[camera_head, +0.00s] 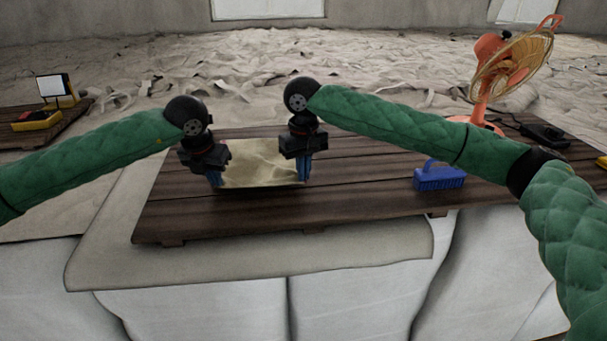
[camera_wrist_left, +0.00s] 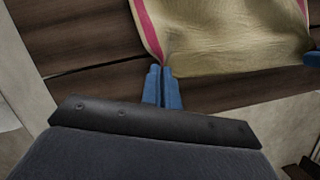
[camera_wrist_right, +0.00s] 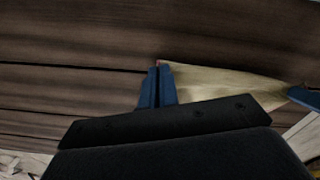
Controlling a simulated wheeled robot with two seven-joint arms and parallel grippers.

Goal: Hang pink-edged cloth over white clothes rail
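The tan cloth (camera_head: 262,166) with pink side edges is spread between my two grippers above or on the dark plank table; I cannot tell how much of it touches the wood. My left gripper (camera_head: 216,180) is shut at one near corner, and the cloth (camera_wrist_left: 225,35) gathers at its fingertips in the left wrist view. My right gripper (camera_head: 303,172) is shut at the other near corner; in the right wrist view the cloth (camera_wrist_right: 215,83) runs from its fingertips to the left gripper's blue finger (camera_wrist_right: 305,97). No white clothes rail shows in any view.
The plank table (camera_head: 370,195) has free room around the cloth. A blue brush (camera_head: 438,178) stands to the right. An orange fan (camera_head: 490,80) and a dark device (camera_head: 543,132) are at the far right. A side table at left holds a yellow item (camera_head: 38,121).

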